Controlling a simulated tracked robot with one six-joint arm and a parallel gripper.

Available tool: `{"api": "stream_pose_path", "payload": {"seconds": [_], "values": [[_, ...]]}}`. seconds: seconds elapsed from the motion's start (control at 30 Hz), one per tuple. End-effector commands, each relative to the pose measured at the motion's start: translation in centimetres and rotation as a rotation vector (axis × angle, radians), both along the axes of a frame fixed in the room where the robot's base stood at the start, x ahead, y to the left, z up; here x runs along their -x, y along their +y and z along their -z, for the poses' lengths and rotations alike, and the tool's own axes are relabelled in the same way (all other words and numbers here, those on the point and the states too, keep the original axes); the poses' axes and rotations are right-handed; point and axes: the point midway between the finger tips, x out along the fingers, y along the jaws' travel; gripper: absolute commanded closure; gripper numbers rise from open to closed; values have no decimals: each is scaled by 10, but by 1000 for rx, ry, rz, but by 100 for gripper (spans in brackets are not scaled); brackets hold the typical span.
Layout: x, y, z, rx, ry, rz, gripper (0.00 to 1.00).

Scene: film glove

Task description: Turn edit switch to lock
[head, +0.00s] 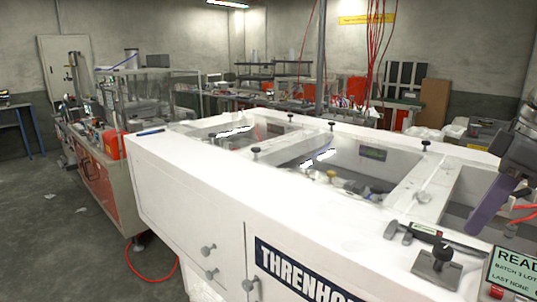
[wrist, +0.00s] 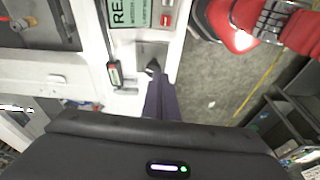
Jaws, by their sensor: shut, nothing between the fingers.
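A metal plate (head: 432,268) with a black knob (head: 443,253), likely the edit switch, sits on the white machine's front right corner. No lock or edit marking is readable. In the wrist view the knob (wrist: 152,66) shows dark just beyond my fingertips, on the pale plate (wrist: 150,50). My gripper (head: 471,230) has purple fingers, shut and empty, pointing down from the upper right. In the head view the fingertips stand a little above and right of the knob, apart from it. In the wrist view the fingers (wrist: 157,85) partly overlap the knob's near side.
A caliper (head: 436,236) lies close behind the plate. A green screen (head: 515,272) reading "READ…" stands right of it. A red button (wrist: 165,20) is near the screen. The white machine top (head: 260,185) has open bays with several small black knobs along its edges.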

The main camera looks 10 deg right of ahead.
Motion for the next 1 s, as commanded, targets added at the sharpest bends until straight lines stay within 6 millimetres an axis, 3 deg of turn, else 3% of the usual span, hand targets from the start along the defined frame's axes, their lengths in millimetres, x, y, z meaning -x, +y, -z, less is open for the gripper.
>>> {"api": "stream_pose_path", "payload": {"seconds": [0.57,1.0], "values": [[0,0,2,11,-7,-49,100],[0,0,38,9,-6,-48,100]]}}
